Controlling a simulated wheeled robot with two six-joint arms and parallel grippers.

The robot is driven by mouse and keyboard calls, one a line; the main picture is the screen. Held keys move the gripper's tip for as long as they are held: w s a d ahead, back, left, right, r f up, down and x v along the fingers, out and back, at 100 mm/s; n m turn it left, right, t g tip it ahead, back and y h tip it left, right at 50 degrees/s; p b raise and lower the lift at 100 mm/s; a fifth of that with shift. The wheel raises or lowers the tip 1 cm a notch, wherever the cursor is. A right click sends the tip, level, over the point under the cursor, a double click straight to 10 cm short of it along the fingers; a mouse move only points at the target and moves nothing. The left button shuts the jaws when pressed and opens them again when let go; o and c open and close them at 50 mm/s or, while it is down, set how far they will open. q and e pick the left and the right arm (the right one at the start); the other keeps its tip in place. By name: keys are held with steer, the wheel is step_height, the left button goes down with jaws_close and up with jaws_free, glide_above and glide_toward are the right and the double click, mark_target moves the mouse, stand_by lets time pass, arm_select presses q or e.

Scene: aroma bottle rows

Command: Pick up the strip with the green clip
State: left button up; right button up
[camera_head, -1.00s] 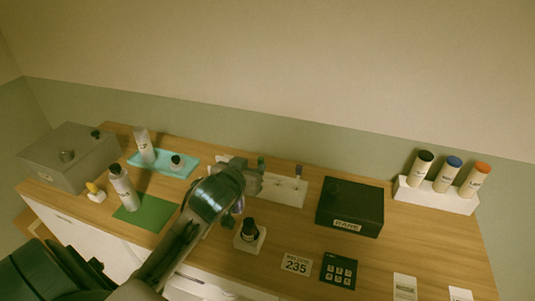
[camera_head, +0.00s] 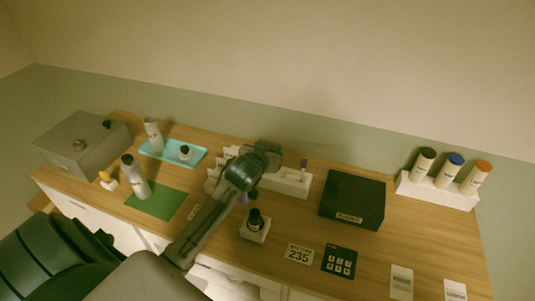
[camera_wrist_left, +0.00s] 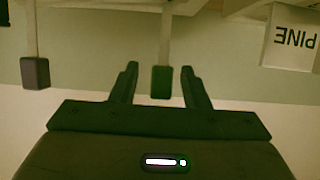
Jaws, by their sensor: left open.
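In the left wrist view, which shows the scene upside down, a pale strip (camera_wrist_left: 165,35) carries a dark green clip (camera_wrist_left: 161,82). My left gripper (camera_wrist_left: 160,75) is open, with one finger on each side of the green clip and gaps showing on both sides. In the head view my left gripper (camera_head: 268,150) is over the left end of the white strip holder (camera_head: 290,185) and hides the green clip. A second strip (camera_wrist_left: 30,30) with a grey clip (camera_wrist_left: 35,72) stands apart from the fingers. My right gripper is in neither view.
A black box (camera_head: 352,200) stands right of the holder. A dark bottle on a white block (camera_head: 255,236) stands in front. A PINE label (camera_wrist_left: 290,38) shows near the strips in the wrist view. A teal tray (camera_head: 200,160) with bottles is at left.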

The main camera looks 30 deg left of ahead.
arm_select(q)
steer(key=shift+w+f, duration=0.1)
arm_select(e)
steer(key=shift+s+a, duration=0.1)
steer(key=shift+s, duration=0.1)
arm_select(q)
steer(key=shift+c, duration=0.6)
jaws_close()
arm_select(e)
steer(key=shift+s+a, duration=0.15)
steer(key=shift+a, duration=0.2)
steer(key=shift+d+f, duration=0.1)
